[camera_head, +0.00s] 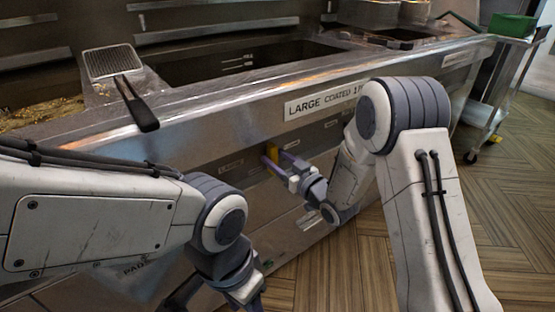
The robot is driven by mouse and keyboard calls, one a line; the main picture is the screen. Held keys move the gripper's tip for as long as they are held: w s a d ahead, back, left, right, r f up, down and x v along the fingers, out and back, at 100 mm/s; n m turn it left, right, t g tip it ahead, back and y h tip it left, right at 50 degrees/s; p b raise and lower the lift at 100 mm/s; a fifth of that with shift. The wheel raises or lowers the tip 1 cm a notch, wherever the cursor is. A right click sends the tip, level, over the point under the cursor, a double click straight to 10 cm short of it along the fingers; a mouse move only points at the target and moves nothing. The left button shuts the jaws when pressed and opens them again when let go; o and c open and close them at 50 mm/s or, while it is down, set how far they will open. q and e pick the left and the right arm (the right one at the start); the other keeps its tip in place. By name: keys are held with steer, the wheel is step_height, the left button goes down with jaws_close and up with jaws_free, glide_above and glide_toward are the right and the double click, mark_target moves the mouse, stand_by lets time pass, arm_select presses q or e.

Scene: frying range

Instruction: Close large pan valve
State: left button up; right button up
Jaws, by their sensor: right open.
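Part of the handle is hidden by the fingers. My left gripper (252,301) hangs low at the bottom edge, cut off by the frame, away from the handle.
A large pan (245,66) is set in the fryer top. A wire basket (113,62) with a black handle stands at the left, its handle over the front edge. A cart with a green bin (512,27) stands at the right. Wooden floor (345,262) is clear between fryer and right arm.

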jaws_close()
steer(key=n+b, duration=0.4)
steer(key=n, duration=0.1)
steer(key=shift+s+a+f, duration=0.2)
steer(key=shift+f, duration=0.1)
steer(key=shift+s+a+f+n+b, duration=0.1)
steer(key=shift+f+n+b, duration=0.1)
steer(key=shift+n+b, duration=2.05)
steer(key=shift+s+a+f+n+b, duration=0.1)
steer(key=shift+a+f+n+b, duration=0.05)
steer(key=shift+n+b, duration=2.1)
steer(key=shift+s+a+f+n+b, duration=0.1)
steer(key=shift+f+n+b, duration=0.1)
steer(key=shift+n+b, duration=2)
